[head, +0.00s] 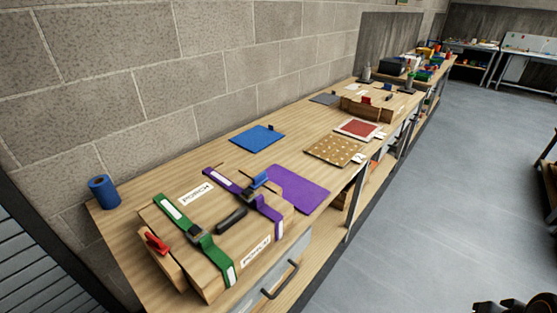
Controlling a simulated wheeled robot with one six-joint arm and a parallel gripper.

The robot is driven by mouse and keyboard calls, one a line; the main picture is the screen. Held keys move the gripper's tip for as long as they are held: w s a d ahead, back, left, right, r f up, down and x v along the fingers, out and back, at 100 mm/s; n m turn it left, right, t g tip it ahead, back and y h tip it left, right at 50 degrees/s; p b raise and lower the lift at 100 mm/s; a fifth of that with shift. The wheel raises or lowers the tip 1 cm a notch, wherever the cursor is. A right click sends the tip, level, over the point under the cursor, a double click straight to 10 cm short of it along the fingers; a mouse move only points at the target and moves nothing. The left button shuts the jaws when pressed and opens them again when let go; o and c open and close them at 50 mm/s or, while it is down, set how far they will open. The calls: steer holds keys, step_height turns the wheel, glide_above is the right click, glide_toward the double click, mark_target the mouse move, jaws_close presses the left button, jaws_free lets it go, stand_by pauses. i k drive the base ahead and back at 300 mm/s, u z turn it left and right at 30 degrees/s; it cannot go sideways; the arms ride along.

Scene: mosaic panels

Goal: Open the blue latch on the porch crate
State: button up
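The porch crate (219,253) is a wooden box at the near end of the bench, with two "PORCH" labels, a green strap (216,256), a purple strap (223,181) and a black handle (231,220) on top. The blue latch (260,180) sits on the purple strap by a dark buckle, at the crate's right side. Its exact position, open or closed, is too small to tell. A red latch (156,242) is on the left end. A dark part at the bottom right corner, cut off by the edge, may be my gripper (510,306); it is well away from the crate.
A blue panel (257,139), a dotted tan panel (333,150) and a red panel (357,129) lie farther along. A block wall backs the bench. The floor (440,210) to the right is clear.

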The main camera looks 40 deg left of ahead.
mark_target(259, 180)
steer(key=z, duration=0.05)
steer(key=i, duration=0.8)
steer(key=u, duration=2.7)
steer(key=i, duration=0.5)
